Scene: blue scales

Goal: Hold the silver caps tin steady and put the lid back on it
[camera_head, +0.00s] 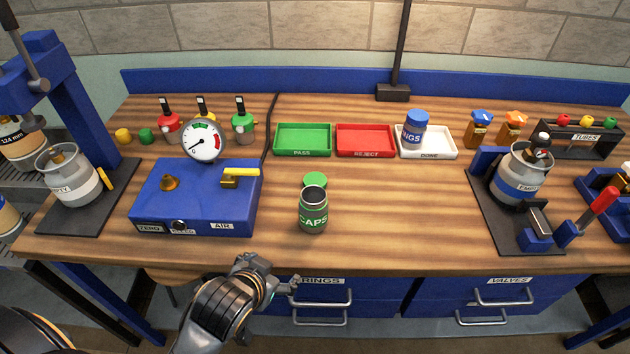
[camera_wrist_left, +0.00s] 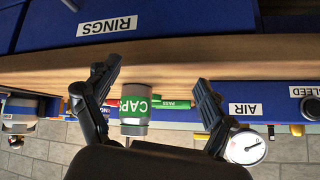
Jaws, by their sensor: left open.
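The silver caps tin (camera_head: 313,212), with a green CAPS label, stands upright and open-topped near the front middle of the bench. A green lid (camera_head: 315,179) lies on the wood just behind it, partly hidden by the tin's rim. My left gripper (camera_head: 277,280) is low at the bench's front edge, in front and left of the tin, not touching it. In the left wrist view, which is upside down, its two fingers are spread and empty, with the tin (camera_wrist_left: 135,108) showing beyond the gap between them. My right gripper is not in view.
A blue gauge box (camera_head: 195,205) stands left of the tin. Green (camera_head: 303,138), red (camera_head: 365,139) and white (camera_head: 428,141) trays sit behind. A dark stand with an EMPTY cylinder (camera_head: 523,175) is at right. The wood between tin and stand is clear.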

